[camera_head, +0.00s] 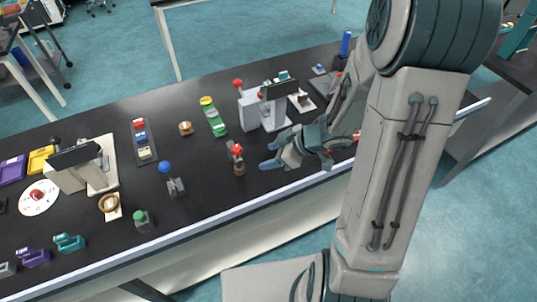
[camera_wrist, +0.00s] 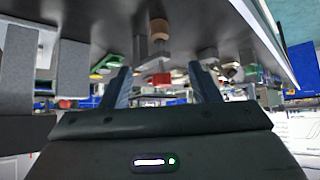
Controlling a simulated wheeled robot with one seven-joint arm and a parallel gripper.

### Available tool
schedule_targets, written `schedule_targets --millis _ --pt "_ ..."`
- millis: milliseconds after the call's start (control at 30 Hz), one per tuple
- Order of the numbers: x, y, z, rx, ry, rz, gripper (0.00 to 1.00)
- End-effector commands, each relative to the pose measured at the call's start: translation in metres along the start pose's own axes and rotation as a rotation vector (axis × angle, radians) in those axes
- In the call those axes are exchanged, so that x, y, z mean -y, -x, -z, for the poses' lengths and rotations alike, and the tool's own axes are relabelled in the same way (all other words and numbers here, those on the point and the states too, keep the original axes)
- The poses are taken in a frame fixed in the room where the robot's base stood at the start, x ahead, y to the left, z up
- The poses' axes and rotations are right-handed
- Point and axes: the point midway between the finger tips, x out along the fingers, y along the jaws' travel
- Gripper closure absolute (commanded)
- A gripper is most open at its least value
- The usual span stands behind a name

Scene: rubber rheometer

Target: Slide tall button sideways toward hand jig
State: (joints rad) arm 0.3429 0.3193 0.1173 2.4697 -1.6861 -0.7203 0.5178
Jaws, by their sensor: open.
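A small upright piece with a red top (camera_head: 237,149) and brown base stands on the black bench, left of my gripper. I take it as the tall button, but cannot be sure. In the wrist view, which is upside down, its red top (camera_wrist: 160,80) shows between my fingers, beyond the tips. My gripper (camera_head: 271,150) is open and empty, low over the bench, its fingers pointing left toward this piece; a gap is visible between them. My gripper (camera_wrist: 160,72) also shows in the wrist view. I cannot tell which object is the hand jig.
A grey-white device (camera_head: 249,112) with red knobs stands behind my gripper. A blue-knobbed lever (camera_head: 175,187) and a green-topped block (camera_head: 141,220) stand farther left. A green piece (camera_head: 213,120) and a wooden ring (camera_head: 186,128) lie behind. Bare bench lies between lever and red-topped piece.

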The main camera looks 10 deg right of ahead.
Motion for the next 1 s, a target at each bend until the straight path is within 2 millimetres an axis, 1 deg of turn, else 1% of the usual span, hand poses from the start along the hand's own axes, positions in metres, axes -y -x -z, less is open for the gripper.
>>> schedule_targets --millis 167,267,500,700,833,1000 --pt "0.0 -0.017 -0.001 0.0 0.0 0.002 0.44" --pt "0.001 -0.034 -0.002 0.001 0.0 0.003 0.44" --pt "0.001 -0.083 -0.002 0.0 0.001 0.004 0.44" --pt "0.0 -0.116 -0.001 0.001 0.0 0.001 0.44" --pt "0.0 -0.129 -0.001 0.001 0.001 0.0 0.44" --pt "0.0 -0.137 0.0 0.001 0.001 -0.001 0.44"
